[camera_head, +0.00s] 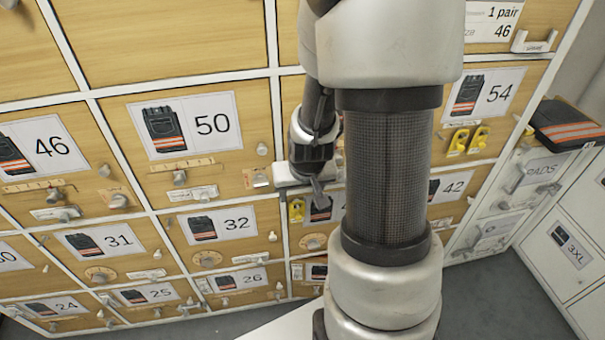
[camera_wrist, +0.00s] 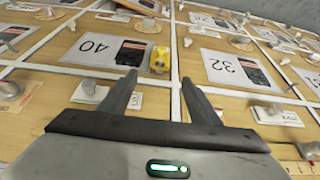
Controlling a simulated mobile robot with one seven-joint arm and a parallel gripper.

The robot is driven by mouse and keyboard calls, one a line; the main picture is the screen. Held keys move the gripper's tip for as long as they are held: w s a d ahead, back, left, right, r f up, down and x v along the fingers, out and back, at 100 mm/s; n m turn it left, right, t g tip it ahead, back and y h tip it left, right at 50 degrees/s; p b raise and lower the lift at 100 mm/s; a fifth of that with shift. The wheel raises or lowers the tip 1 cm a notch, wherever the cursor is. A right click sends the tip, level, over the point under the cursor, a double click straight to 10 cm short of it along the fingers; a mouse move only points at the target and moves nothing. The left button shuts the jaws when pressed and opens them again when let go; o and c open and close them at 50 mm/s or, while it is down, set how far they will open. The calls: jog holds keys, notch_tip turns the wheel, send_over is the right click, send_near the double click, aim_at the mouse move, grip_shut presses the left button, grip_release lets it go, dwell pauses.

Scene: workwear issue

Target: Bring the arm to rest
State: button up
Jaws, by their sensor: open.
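My gripper (camera_head: 319,192) hangs in front of the wall of wooden lockers, left of my upright arm in the head view. In the wrist view my gripper (camera_wrist: 160,82) has its two dark fingers apart with nothing between them. The fingers point at the locker fronts near the label 40 (camera_wrist: 95,46), which appears upside down. A yellow tag or padlock (camera_wrist: 160,60) shows just beyond the fingertips. I cannot tell whether the fingers touch the front. My arm hides part of the lockers behind it.
Labelled locker fronts, such as 50 (camera_head: 212,124) and 32 (camera_head: 236,223), carry protruding knobs and latches. Grey floor (camera_head: 480,300) shows at lower right.

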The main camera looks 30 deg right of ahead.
jog(key=s+a+r+n+p, duration=0.1)
jog(key=s+a+r, duration=0.35)
jog(key=r, duration=0.45)
jog(key=s+a+r+n+t+y, duration=0.1)
jog(key=s+a+r, duration=0.3)
jog(key=r, duration=0.5)
jog(key=s+a+r+n+p, duration=0.1)
jog(key=s+a+r, duration=0.2)
jog(key=s+r, duration=0.4)
notch_tip(320, 180, up, 21)
jog(key=p, duration=1.9)
jog(key=shift+w+a+p, duration=0.2)
jog(key=shift+w+p, duration=0.1)
jog(key=shift+w, duration=0.1)
jog(key=shift+f, duration=0.1)
